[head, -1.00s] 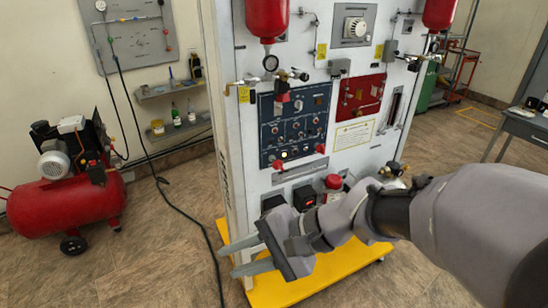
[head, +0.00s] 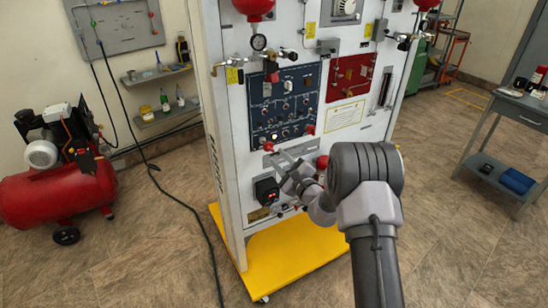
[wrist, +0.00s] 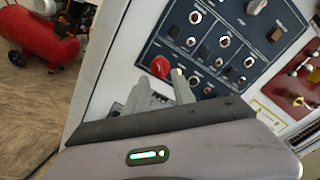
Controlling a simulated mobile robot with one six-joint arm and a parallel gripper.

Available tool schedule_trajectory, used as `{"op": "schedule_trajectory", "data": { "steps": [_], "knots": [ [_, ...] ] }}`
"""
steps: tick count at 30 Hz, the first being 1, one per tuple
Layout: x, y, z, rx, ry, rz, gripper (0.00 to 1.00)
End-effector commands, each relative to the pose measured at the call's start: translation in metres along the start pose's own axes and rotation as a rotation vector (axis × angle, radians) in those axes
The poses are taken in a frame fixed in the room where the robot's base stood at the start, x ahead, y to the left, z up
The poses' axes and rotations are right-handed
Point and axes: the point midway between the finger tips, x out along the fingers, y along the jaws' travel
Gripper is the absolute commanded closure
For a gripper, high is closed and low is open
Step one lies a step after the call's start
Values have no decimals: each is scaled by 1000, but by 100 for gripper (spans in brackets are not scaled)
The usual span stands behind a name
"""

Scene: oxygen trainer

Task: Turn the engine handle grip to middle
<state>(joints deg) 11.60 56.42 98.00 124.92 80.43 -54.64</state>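The white trainer cabinet (head: 229,120) carries a dark blue control panel (head: 259,128), also in the wrist view (wrist: 207,50). A red grip (head: 268,146) sits at the panel's lower left; it seems to be the red knob in the wrist view (wrist: 160,67). Another red grip (head: 310,130) is at the lower right. I cannot read which is the engine handle grip. My gripper (head: 279,158) is just below the lower-left red grip. In the wrist view my gripper's fingers (wrist: 160,88) are apart, with nothing seen between them. The red knob is just beyond the fingertips, with no clear contact.
A black box with a red light (head: 266,190) and a red button (head: 322,162) are close to my gripper. The yellow base (head: 290,250) juts out below. A red compressor (head: 60,200) stands left and a grey table (head: 510,108) right.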

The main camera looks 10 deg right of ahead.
Motion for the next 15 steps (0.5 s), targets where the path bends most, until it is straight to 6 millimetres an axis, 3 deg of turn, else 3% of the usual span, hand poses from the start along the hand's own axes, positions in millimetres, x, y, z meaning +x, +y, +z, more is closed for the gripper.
{"op": "schedule_trajectory", "data": {
  "steps": [3,6,15],
  "knots": [
    [23,2,-1,0,-2,-1,69],
    [35,1,-1,0,-1,1,69],
    [41,0,0,1,1,0,69]
  ]
}}
